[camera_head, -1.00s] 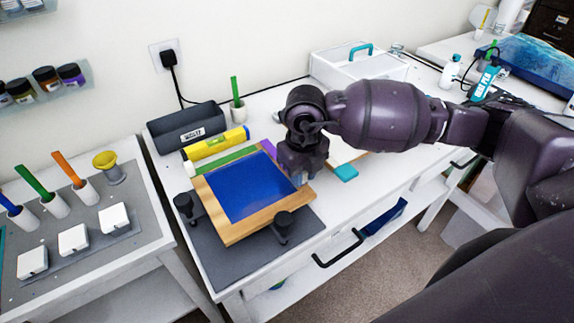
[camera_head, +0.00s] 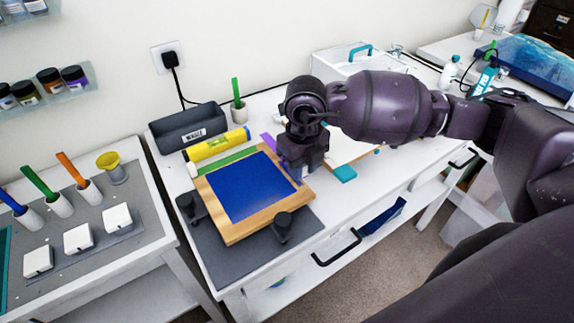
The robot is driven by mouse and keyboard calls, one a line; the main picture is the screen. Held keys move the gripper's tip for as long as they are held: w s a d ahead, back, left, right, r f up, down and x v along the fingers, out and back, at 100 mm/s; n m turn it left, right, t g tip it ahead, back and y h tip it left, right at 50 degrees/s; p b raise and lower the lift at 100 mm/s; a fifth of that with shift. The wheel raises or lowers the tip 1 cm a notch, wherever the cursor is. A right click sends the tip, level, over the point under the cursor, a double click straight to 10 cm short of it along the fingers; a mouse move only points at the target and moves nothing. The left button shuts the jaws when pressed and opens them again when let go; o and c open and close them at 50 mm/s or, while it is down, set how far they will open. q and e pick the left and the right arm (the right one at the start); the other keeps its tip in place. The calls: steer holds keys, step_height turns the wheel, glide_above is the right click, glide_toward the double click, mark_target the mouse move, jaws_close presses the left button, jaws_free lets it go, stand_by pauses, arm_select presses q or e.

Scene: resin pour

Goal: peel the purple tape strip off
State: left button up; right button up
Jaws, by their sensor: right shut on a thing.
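A wooden frame with a blue panel (camera_head: 239,189) lies on the dark grey mat (camera_head: 220,266). The purple tape strip (camera_head: 269,142) shows as a short piece at the frame's back right corner; the rest is hidden behind my right gripper. My right gripper (camera_head: 299,177) points down at the frame's right edge and is shut on the purple tape strip, though its fingertips are hard to make out. A green tape strip (camera_head: 228,160) runs along the frame's back edge. My left gripper is out of view.
Black clamp knobs (camera_head: 283,222) stand at the frame's front right and left. Behind it lie a yellow roll (camera_head: 216,144) and a grey bin (camera_head: 188,125). A teal block (camera_head: 344,173) lies to the right. A side table (camera_head: 130,262) with cups and white blocks stands left.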

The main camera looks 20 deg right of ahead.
steer(key=shift+r+p, duration=0.85)
steer(key=shift+r, duration=1.5)
